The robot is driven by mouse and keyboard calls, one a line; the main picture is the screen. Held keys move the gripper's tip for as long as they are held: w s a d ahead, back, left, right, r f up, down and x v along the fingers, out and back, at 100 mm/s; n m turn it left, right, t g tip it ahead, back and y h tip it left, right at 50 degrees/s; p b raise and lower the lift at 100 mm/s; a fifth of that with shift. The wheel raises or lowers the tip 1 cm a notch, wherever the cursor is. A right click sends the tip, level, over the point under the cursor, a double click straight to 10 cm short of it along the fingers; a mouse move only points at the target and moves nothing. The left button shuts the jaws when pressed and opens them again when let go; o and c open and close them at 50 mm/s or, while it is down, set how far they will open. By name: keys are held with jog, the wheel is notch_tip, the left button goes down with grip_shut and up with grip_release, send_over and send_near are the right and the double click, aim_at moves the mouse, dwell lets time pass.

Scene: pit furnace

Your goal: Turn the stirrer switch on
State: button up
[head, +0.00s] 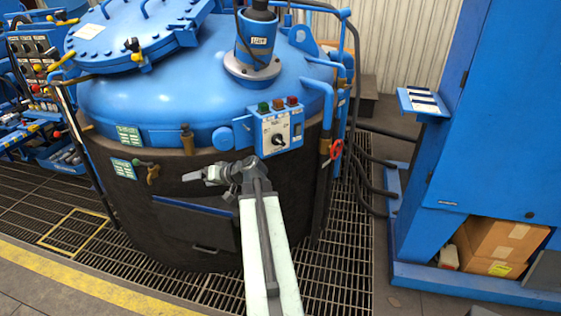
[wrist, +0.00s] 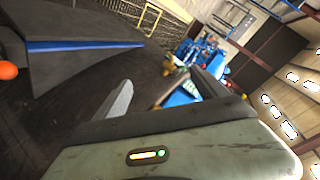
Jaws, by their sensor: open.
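The stirrer switch is likely the black rotary knob (head: 278,140) on the small light-faced control box (head: 277,128) on the front of the blue furnace (head: 180,110). The knob's exact setting is too small to tell. My gripper (head: 190,177) is open and empty, in front of the furnace's dark lower wall, pointing left, lower and to the left of the box. In the wrist view a grey finger (wrist: 118,100) shows, and the view is tilted. I cannot make out the switch there.
A blue-edged dark shelf or hatch (head: 195,222) juts from the furnace wall below my gripper. Brass valves (head: 187,139) and a red handwheel (head: 336,149) flank the control box. A blue cabinet (head: 480,120) stands at right. Grated floor (head: 60,200) lies at left.

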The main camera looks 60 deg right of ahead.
jog(key=s+d+m+t+h+b, duration=0.25)
jog(key=s+d, duration=0.25)
jog(key=d, duration=0.4)
jog(key=s+d+m+t+h+b, duration=0.1)
jog(key=s+d+m+h, duration=0.15)
jog(key=s+d, duration=0.45)
jog(key=m+h+b, duration=0.2)
jog(key=h, duration=0.3)
send_near(280, 142)
jog(key=w+d, duration=0.1)
jog(key=x, duration=0.8)
jog(key=shift+f, duration=0.1)
jog(key=shift+a, duration=0.1)
jog(key=c, duration=1.4)
